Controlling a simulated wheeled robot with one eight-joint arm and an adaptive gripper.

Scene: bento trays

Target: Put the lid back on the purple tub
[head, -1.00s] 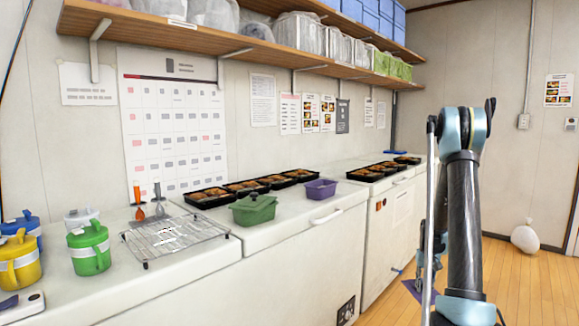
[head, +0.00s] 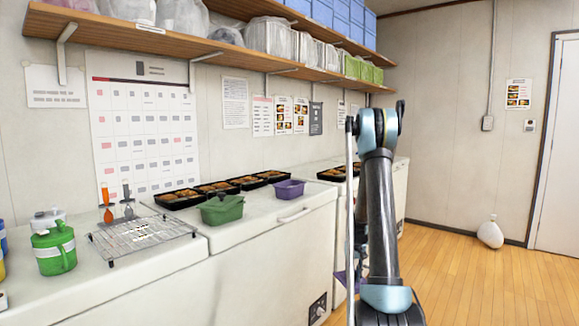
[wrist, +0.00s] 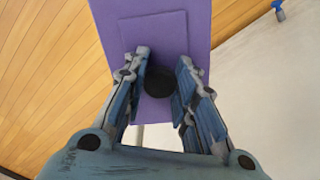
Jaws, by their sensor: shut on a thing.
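The purple tub (head: 289,190) stands open-topped on the white freezer top, right of the lidded green tub (head: 222,210). In the wrist view a flat purple lid (wrist: 160,30) with a dark round knob (wrist: 159,83) is between the two fingers of my gripper (wrist: 163,60). The fingers are shut on the knob. The floor shows beyond the lid. In the head view my arm hides most of my gripper. A sliver of the lid (head: 342,279) shows left of my arm, low in front of the freezer and apart from the tub.
Black food trays (head: 215,188) line the wall behind the tubs. A wire rack (head: 143,235) and a green jug (head: 54,249) stand to the left. A wooden shelf (head: 190,44) hangs above. The wood floor (head: 470,275) at right is mostly clear.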

